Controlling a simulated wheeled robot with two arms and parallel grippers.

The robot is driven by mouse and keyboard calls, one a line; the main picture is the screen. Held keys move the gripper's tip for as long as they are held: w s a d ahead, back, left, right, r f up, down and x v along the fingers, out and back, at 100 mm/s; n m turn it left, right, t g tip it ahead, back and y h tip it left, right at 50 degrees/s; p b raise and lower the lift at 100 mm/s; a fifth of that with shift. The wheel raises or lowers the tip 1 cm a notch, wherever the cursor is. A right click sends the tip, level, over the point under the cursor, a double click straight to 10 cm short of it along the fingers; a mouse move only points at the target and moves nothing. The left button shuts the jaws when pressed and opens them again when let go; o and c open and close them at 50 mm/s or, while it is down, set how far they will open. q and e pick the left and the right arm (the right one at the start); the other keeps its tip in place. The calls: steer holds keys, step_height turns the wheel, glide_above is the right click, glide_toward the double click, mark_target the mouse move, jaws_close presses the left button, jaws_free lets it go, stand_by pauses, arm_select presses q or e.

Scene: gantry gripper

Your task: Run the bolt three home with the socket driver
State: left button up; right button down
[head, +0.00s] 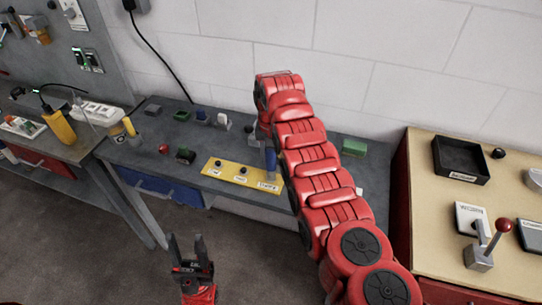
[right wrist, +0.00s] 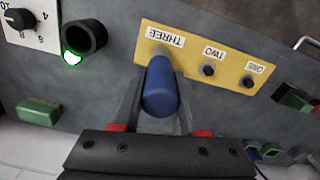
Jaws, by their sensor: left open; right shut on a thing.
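The yellow plate (head: 230,173) lies on the grey bench with labels ONE, TWO and THREE. It also shows in the right wrist view (right wrist: 226,56). Dark bolt heads stand at ONE (right wrist: 248,82) and TWO (right wrist: 208,70). My right gripper (right wrist: 158,98) is shut on the blue socket driver (right wrist: 161,88), whose far end is at the THREE spot. Bolt three is hidden by the driver; I cannot tell how they touch. In the head view the driver (head: 270,160) stands upright beside my red right arm. My left gripper (head: 188,247) is open and empty, low in front of the bench.
A black ring-shaped socket (right wrist: 85,38) with a green light and a dial panel (right wrist: 30,22) are near the plate. A green block (head: 354,147) lies right of my arm. Several small items stand at the bench's back left. A wooden-topped cabinet (head: 425,190) stands at right.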

steer(key=shift+f+b, duration=0.45)
steer(key=shift+b, duration=1.95)
stand_by(1.5)
steer(key=shift+r, duration=0.15)
steer(key=shift+r, duration=0.5)
step_height(320, 180, up, 3)
steer(key=shift+f+p, duration=0.1)
steer(key=shift+p, duration=0.3)
steer(key=shift+r+p, duration=0.35)
steer(key=shift+r, duration=0.3)
steer(key=shift+r+p, duration=0.75)
steer(key=shift+r, duration=0.3)
steer(key=shift+w+f, duration=0.1)
